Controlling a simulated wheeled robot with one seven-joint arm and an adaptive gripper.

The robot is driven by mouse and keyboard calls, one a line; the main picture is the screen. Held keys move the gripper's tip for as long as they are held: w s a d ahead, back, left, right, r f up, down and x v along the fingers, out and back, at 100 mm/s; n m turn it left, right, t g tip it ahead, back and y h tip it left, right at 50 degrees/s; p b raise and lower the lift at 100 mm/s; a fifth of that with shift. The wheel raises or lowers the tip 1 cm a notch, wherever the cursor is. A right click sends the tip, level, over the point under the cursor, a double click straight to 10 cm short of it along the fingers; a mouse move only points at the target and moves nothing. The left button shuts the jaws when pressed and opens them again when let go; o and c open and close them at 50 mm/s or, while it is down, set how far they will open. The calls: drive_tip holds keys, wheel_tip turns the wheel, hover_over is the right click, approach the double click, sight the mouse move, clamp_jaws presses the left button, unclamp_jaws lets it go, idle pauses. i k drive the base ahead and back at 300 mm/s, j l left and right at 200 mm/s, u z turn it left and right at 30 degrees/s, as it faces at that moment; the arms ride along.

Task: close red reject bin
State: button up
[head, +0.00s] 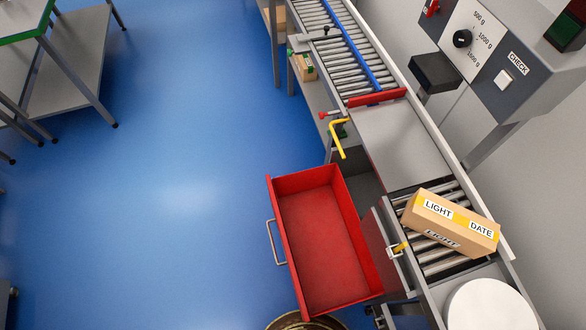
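The red reject bin (322,240) is a drawer pulled out to the left from under the conveyor line, so it stands open. Its inside is empty as far as I can see. A grey bar handle (273,242) is on its left, outer face. Its right end lies near the dark opening (358,172) under the line. My gripper is not in view.
A carton (450,222) labelled LIGHT and DATE lies skewed on the rollers. A yellow bent lever (338,137) sticks out above the bin's far end. A round rim (304,321) shows at the bottom edge. Blue floor (180,190) left of the bin is clear.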

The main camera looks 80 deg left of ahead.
sight(331, 266)
drive_tip(key=u, duration=0.45)
drive_tip(key=k+u, duration=0.1)
drive_tip(key=u, duration=0.35)
drive_tip(key=k+u, duration=0.1)
drive_tip(key=u, duration=0.3)
drive_tip(key=j+u, duration=0.1)
drive_tip(key=u, duration=0.35)
drive_tip(key=j+u, duration=0.1)
drive_tip(key=u, duration=0.35)
drive_tip(key=k+j+u, duration=0.1)
drive_tip(key=u, duration=0.35)
drive_tip(key=l+u, duration=0.5)
drive_tip(key=i+l, duration=0.05)
drive_tip(key=l, duration=0.05)
